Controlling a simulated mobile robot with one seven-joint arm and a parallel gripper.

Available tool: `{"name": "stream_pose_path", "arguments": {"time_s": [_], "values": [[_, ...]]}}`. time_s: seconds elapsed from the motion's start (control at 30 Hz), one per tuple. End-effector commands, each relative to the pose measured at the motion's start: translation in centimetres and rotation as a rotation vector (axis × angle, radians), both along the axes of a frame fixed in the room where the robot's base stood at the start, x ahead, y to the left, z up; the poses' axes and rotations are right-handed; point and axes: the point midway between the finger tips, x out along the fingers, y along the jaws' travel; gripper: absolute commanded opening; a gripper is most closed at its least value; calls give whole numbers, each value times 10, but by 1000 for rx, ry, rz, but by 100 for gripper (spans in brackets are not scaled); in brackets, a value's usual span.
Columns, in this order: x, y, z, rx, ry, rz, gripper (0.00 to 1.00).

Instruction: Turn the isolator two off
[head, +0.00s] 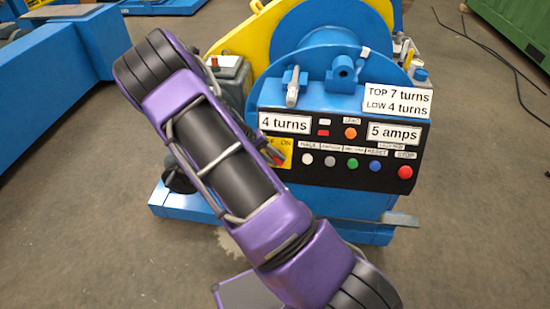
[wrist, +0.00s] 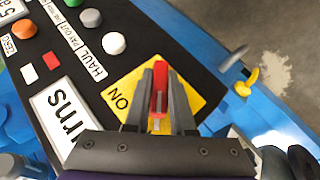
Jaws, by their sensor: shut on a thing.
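The isolator is a yellow plate (wrist: 192,93) with a red handle (wrist: 160,86) on the black control panel. In the wrist view my gripper (wrist: 161,75) has its two grey fingers on either side of the red handle, closed on it. The word ON shows to the left of the handle there; the fingers cover other parts of the plate. In the head view the yellow plate (head: 285,155) shows just right of my purple arm, with ON and part of another word readable. My arm hides most of my gripper there. No number for this isolator is readable.
The black panel (head: 335,183) has a row of buttons, including a red stop button (head: 405,172) and a white button (head: 307,159) near the plate. A metal lever (head: 293,87) stands above the panel. Open grey floor lies in front of the blue machine.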

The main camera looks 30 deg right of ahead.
Motion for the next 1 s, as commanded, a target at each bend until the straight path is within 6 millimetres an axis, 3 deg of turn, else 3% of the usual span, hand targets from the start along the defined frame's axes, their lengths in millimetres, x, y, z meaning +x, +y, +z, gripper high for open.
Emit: {"name": "stream_pose_path", "arguments": {"time_s": [0.33, 0.37, 0.53, 0.83, 1.0], "values": [[-1, -1, -1, -3, 5, 0, 0], [-1, -1, -1, -3, 5, 1, 24], [-1, -1, -1, -3, 5, 0, 52], [0, 1, 1, -2, 3, 2, 52], [2, 12, 15, -1, 1, 4, 52]]}}
